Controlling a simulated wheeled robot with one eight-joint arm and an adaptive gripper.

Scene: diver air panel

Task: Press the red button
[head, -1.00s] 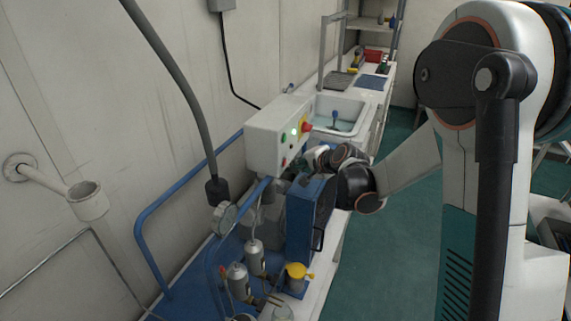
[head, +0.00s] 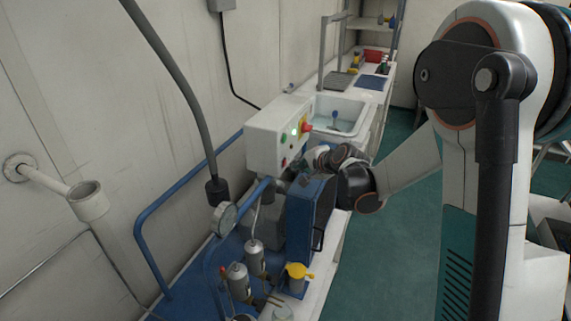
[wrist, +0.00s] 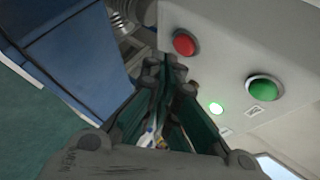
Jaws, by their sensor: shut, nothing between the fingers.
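The red button (wrist: 184,43) is a round red cap in a grey ring on the face of the pale control box (head: 266,146). In the wrist view it stands just beyond and right of the tips of my gripper (wrist: 168,78). The tips are shut, hold nothing and look close to the box face. A gap shows between them and the button in the picture; I cannot tell the depth. In the head view my gripper (head: 302,168) is at the box's lower right, small and partly hidden.
A larger green button (wrist: 264,88) and a lit green lamp (wrist: 216,108) share the box face. A red knob on yellow (head: 306,127) sits on the box's right end. A blue case (head: 308,215) stands close below my gripper. A sink (head: 338,115) lies behind.

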